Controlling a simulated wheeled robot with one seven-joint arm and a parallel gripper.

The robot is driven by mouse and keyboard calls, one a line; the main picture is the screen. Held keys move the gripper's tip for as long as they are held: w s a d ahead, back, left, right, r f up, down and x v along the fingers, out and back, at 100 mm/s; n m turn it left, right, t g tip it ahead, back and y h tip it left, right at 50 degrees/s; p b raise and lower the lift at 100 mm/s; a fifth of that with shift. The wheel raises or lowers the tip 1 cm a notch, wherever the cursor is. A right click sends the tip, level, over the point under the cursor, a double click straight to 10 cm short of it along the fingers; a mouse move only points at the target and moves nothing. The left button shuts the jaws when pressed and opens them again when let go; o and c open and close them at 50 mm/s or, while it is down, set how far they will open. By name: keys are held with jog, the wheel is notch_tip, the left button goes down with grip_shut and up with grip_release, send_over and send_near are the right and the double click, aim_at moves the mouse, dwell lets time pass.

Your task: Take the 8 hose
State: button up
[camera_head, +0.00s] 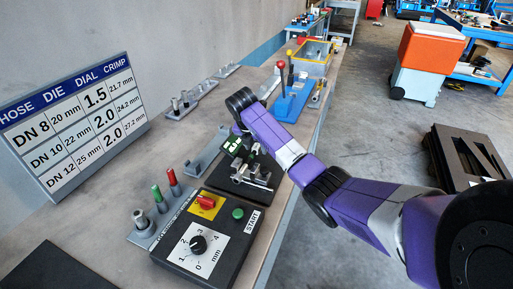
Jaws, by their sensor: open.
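My purple arm reaches from the lower right to the middle. My gripper (240,133) is at its far end, low above the bench by the black crimping machine (248,173); its fingers are small and partly hidden. I see nothing held. A small rack (152,233) at the left bears a grey-black upright piece (141,218), a green-topped one (159,198) and a red-topped one (174,182). I cannot tell which piece, if any, is the 8 hose. The sign (75,122) lists DN 8 with die 20 mm, dial 1.5 and crimp 21.7 mm.
A control box (213,240) with dial, red switch and green START button stands in front. Grey holders (190,100) and a blue lever stand (290,103) are farther along the bench. A dark plate (55,268) lies at lower left. An orange-topped cooler (425,60) stands on the floor.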

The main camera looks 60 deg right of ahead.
grip_shut()
dwell(0.5)
